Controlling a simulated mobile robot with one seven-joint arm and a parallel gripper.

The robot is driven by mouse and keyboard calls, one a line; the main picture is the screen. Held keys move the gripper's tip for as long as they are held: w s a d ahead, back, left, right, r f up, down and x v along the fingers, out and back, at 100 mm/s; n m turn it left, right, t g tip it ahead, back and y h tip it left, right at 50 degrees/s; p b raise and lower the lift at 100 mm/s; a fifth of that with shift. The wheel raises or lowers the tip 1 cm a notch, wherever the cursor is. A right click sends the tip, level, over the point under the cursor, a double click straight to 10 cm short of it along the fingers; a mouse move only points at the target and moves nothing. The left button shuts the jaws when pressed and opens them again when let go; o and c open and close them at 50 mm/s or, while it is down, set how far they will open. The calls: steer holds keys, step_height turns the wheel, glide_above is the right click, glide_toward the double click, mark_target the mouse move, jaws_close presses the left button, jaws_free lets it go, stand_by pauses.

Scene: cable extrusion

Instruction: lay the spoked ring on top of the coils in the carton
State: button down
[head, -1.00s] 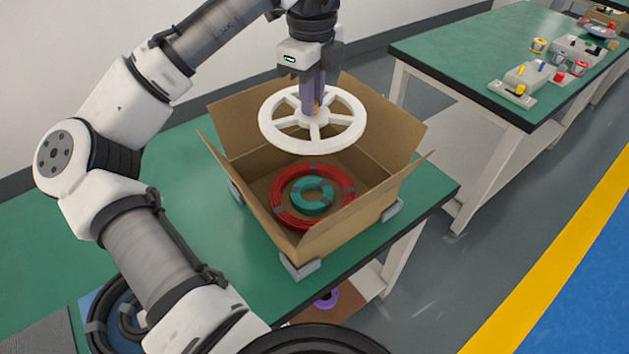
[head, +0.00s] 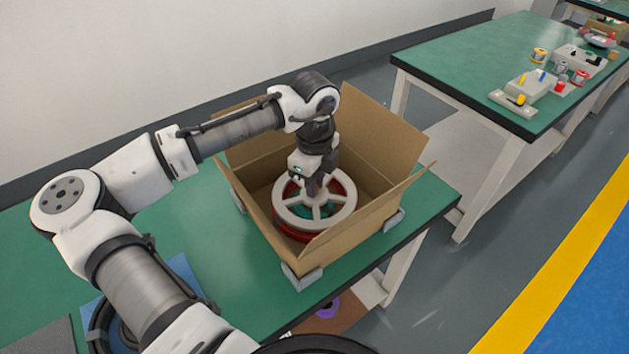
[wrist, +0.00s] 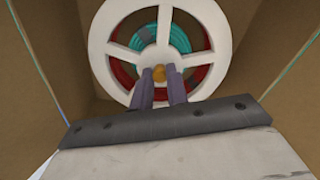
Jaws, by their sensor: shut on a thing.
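The white spoked ring (head: 317,221) is inside the open carton (head: 326,247), level or nearly so, over the red coil (head: 285,228). The teal coil (head: 303,212) shows between its spokes. In the wrist view the ring (wrist: 98,48) covers much of the red coil (wrist: 203,79) and the teal coil (wrist: 180,38). My gripper (head: 316,190) points down into the carton and is shut on the ring's hub; an orange-brown knob (wrist: 159,71) shows between the fingertips (wrist: 160,76). I cannot tell whether the ring touches the coils.
The carton's raised flaps (head: 383,138) stand around my gripper. Grey corner blocks (head: 302,273) hold the carton on the green table (head: 180,232). A black coil (head: 104,325) lies at the front left. Another green bench (head: 480,65) with small parts stands at the right.

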steer(key=shift+f, duration=0.2)
steer(key=shift+f, duration=0.5)
steer(key=c, duration=1.4)
jaws_free()
step_height(320, 180, up, 13)
steer(key=shift+r+b, duration=0.1)
steer(key=shift+b, duration=0.35)
